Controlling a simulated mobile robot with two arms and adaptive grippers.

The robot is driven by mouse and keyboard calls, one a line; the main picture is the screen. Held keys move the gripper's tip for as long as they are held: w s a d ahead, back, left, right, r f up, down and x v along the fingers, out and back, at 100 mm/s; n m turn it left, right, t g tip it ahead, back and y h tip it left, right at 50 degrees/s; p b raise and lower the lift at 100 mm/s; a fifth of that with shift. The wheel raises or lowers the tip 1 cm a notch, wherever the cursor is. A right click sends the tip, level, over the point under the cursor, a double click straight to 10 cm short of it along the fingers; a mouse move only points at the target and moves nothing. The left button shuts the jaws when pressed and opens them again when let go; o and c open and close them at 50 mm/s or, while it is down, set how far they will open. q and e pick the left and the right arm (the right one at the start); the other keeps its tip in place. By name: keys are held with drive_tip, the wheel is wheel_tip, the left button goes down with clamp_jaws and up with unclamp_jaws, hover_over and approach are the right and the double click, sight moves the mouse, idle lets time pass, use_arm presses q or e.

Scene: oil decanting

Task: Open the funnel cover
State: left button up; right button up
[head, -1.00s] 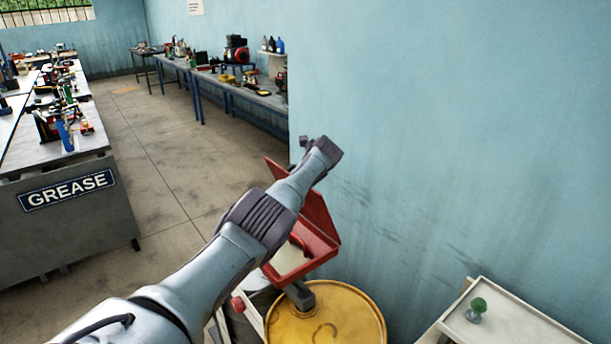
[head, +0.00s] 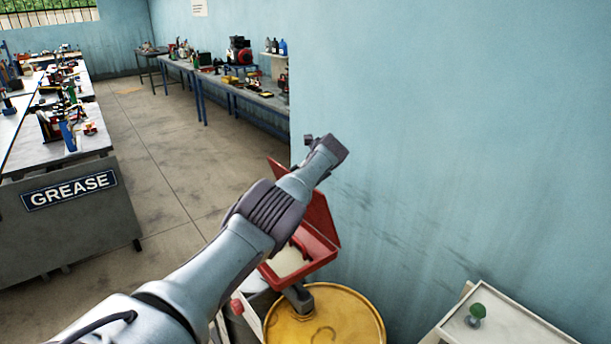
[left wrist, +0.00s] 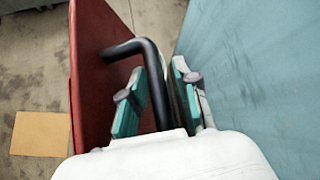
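The red funnel (head: 318,254) is above a yellow drum (head: 345,325). Its cover (head: 318,212) stands raised, and the pale inside of the funnel shows beside my arm. My left arm crosses in front of it and hides part of both. My left gripper (head: 309,140) is at the cover's upper far side. In the left wrist view the red cover (left wrist: 88,75) stands along the left, and a bent black handle (left wrist: 150,75) runs from it between the fingers of my left gripper (left wrist: 158,90). Whether the fingers press on the handle is unclear. My right gripper is out of view.
A blue wall (head: 450,130) stands close on the right. A pale tray (head: 510,328) with a green-topped item (head: 477,312) is at lower right. A grease bench (head: 75,200) is at left, and a cluttered workbench (head: 225,80) stands behind. The floor between is clear.

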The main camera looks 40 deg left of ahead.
use_arm(q)
drive_tip(key=shift+f, duration=0.2)
drive_tip(key=shift+d+r, duration=0.25)
drive_tip(key=shift+r, duration=0.15)
drive_tip(key=v, duration=1.1)
drive_tip(key=shift+s, duration=0.15)
